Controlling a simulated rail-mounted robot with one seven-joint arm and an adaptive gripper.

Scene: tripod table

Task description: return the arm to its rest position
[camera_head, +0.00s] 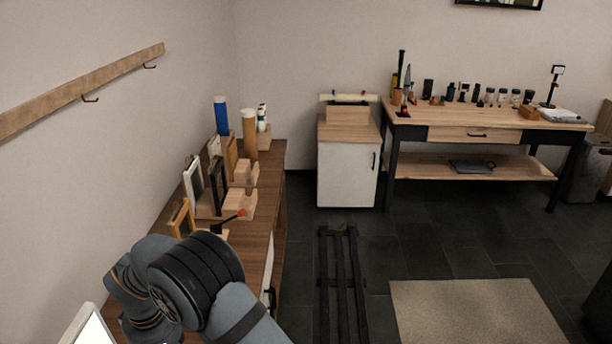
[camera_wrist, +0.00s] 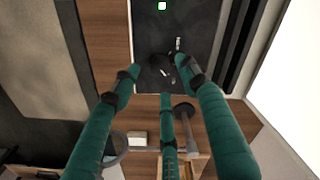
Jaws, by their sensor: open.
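My arm reaches in from the bottom of the head view, its grey-blue links bent over the near end of the brown wooden sideboard (camera_head: 262,190). My gripper cannot be made out in the head view. In the wrist view my gripper (camera_wrist: 163,80) has its teal fingers spread apart, with nothing between them. Beyond the fingertips lies a black panel (camera_wrist: 185,28) with a small lit square, beside wooden surfaces. A small dark item on the panel, near the fingertips, is too unclear to name.
Picture frames and wooden holders (camera_head: 240,202) stand on the sideboard, with a blue cylinder (camera_head: 221,114) and a tan one (camera_head: 249,134) behind. A white cabinet (camera_head: 346,175) and a workbench (camera_head: 480,115) stand at the back. Dark floor and a beige rug (camera_head: 475,312) lie right.

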